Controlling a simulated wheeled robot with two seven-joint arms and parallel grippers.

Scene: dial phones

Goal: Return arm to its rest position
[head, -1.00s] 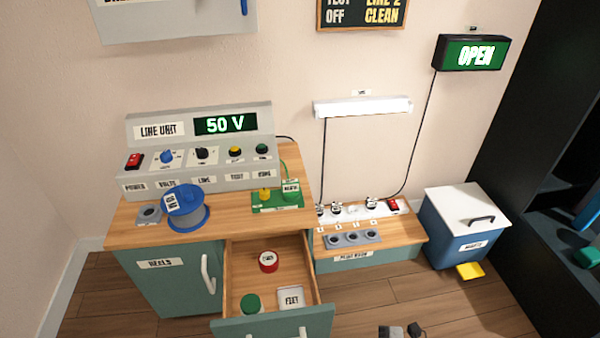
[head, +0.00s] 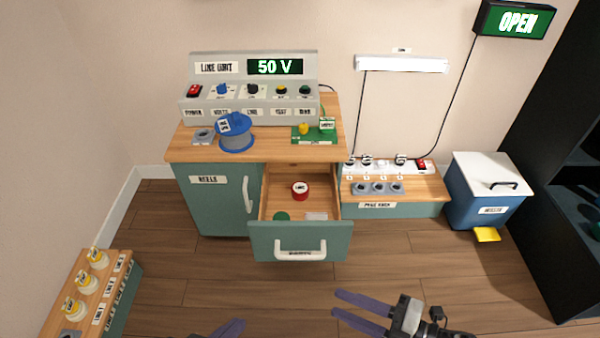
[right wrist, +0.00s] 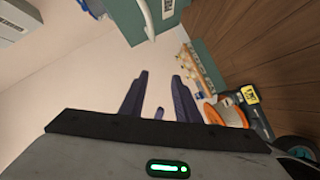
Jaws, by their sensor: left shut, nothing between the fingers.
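My left gripper (head: 228,329) shows only as purple finger tips at the bottom edge of the head view. It is shut and holds nothing I can see. My right gripper (head: 338,303) reaches in from the bottom right, low over the floor and in front of the open drawer (head: 300,245). Its two purple fingers are apart and empty; the right wrist view shows the same open fingers (right wrist: 159,78). Both grippers are apart from the furniture. The rest of my left arm is out of view.
The line unit (head: 255,90) and a blue reel (head: 236,138) stand on the cabinet. The drawer juts forward. A low bench (head: 400,187) and blue bin (head: 488,190) are to the right. A shelf with yellow-topped items (head: 88,290) is at lower left. Middle floor is clear.

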